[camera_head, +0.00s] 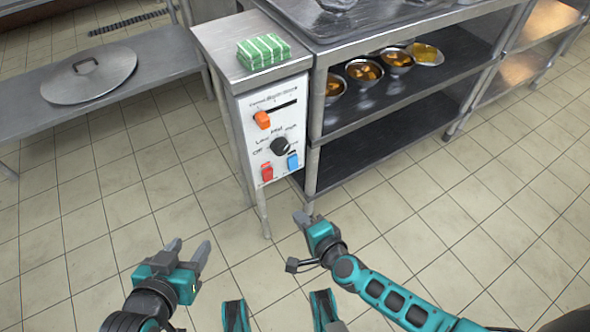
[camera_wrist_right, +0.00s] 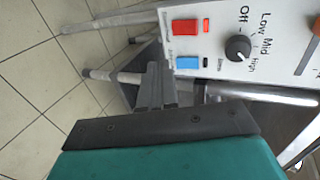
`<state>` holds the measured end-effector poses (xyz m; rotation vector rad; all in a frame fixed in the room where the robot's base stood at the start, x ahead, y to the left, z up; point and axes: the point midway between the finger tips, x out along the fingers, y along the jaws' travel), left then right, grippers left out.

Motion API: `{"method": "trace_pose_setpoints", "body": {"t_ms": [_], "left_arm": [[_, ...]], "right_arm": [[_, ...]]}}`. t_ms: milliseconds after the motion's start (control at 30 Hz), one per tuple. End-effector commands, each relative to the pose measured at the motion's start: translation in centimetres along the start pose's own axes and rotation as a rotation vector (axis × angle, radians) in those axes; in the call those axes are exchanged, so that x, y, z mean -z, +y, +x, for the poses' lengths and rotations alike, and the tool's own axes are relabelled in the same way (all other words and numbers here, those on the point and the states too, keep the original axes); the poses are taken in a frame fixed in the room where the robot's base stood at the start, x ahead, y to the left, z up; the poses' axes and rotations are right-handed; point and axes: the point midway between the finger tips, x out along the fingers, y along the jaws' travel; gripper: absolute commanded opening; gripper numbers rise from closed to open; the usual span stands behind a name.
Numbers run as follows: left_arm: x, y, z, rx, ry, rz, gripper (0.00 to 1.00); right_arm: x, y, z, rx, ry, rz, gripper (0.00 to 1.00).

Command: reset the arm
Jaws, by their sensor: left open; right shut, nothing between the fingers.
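My left gripper (camera_head: 188,250) is open and empty over the tiled floor at the lower left of the head view. My right gripper (camera_head: 300,218) is shut with nothing in it, in front of the control panel's lower edge. Its closed fingers also show in the right wrist view (camera_wrist_right: 156,88). The white control panel (camera_head: 270,150) has an orange slider (camera_head: 262,120), a black dial (camera_head: 279,146), a red switch (camera_head: 267,172) and a blue switch (camera_head: 293,161). The right gripper looks apart from the panel.
A green striped block (camera_head: 264,51) lies on the cabinet top. A metal shelf (camera_head: 400,105) to the right holds several bowls of food. A round lid (camera_head: 90,75) rests on a low metal table (camera_head: 30,117) at left. The tiled floor (camera_head: 80,210) is clear.

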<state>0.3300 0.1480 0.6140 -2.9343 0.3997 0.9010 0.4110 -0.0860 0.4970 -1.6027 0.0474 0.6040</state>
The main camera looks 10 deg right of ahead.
Motion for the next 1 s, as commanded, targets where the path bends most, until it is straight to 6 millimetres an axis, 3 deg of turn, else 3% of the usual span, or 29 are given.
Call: {"method": "trace_pose_setpoints", "body": {"t_ms": [200, 333, 500, 600, 767, 1000], "left_arm": [[0.1, 0.0, 0.0, 0.0, 0.0, 0.0, 0.51], [0.1, 0.0, 0.0, 0.0, 0.001, 0.0, 0.51], [0.2, 0.0, 0.0, 0.0, 0.002, 0.0, 0.51], [0.2, 0.0, 0.0, 0.0, 0.003, 0.0, 0.51], [0.2, 0.0, 0.0, -0.001, 0.004, 0.0, 0.51], [0.3, 0.1, 0.0, -0.001, 0.005, -0.004, 0.51]], "right_arm": [[-0.1, -0.1, -0.1, 0.002, -0.003, -0.006, 0.0], [-1.2, -1.1, -0.8, 0.026, -0.043, -0.091, 0.0], [-3.5, -3.9, -3.7, 0.081, -0.13, -0.411, 0.0], [-3.8, -5.2, -5.9, 0.085, -0.153, -0.662, 0.0], [-2.1, -6.2, -9.0, 0.023, -0.14, -1.034, 0.0], [2.9, -6.9, -13.8, -0.186, -0.08, -1.482, 0.0]]}}
